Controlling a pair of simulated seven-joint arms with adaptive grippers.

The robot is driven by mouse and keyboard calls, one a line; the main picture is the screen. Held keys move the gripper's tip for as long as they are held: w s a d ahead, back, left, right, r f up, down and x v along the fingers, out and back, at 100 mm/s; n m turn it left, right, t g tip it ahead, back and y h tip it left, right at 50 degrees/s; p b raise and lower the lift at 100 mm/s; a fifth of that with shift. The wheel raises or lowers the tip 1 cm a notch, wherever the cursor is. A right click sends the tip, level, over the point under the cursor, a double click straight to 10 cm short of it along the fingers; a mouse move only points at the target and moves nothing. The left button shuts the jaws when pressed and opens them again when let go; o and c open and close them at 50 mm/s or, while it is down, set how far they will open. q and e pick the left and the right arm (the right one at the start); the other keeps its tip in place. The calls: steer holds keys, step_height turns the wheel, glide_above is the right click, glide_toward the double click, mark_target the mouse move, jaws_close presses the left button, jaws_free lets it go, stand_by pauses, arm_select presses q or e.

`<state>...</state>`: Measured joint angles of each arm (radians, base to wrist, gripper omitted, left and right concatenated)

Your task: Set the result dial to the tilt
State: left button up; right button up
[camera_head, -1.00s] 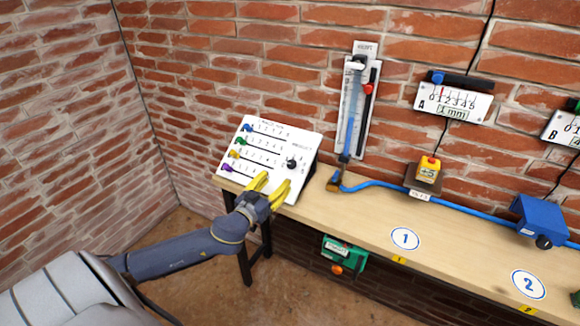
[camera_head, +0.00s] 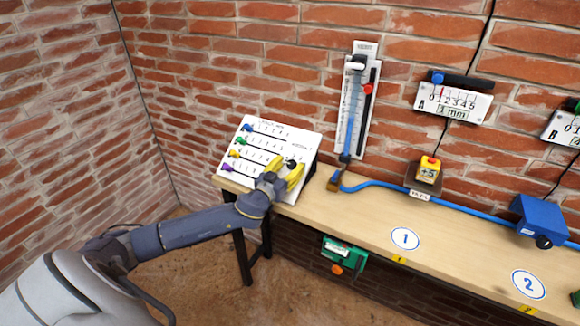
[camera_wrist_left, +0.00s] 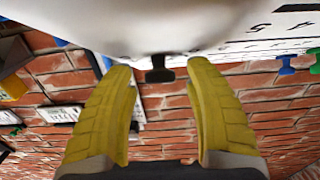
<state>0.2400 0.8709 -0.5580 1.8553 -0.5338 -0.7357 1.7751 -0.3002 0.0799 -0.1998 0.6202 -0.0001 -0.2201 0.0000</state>
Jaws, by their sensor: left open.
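The white sloped panel (camera_head: 232,163) stands at the left end of the bench, with rows of numbers and coloured sliders. The result dial, a small black knob (camera_head: 291,163), is on the panel's right side. My left gripper (camera_head: 285,167) has its yellow fingers open on either side of the knob in the head view. In the left wrist view the black knob (camera_wrist_left: 160,73) shows between and just beyond the two open fingertips (camera_wrist_left: 160,75); whether they touch it I cannot tell. The panel's lettering near the dial is partly hidden. My right gripper is out of view.
A tall gauge (camera_head: 351,105) with a blue tube and red marker hangs on the brick wall. A blue hose (camera_head: 385,183) runs along the bench (camera_head: 365,212) to a blue box (camera_head: 538,218). A yellow +5 block (camera_head: 429,170) stands behind. A green device (camera_head: 343,254) hangs below the front edge.

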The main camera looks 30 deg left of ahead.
arm_select(q)
steer(key=shift+w, duration=0.15)
jaws_close()
stand_by(0.5)
steer(key=shift+r, duration=0.1)
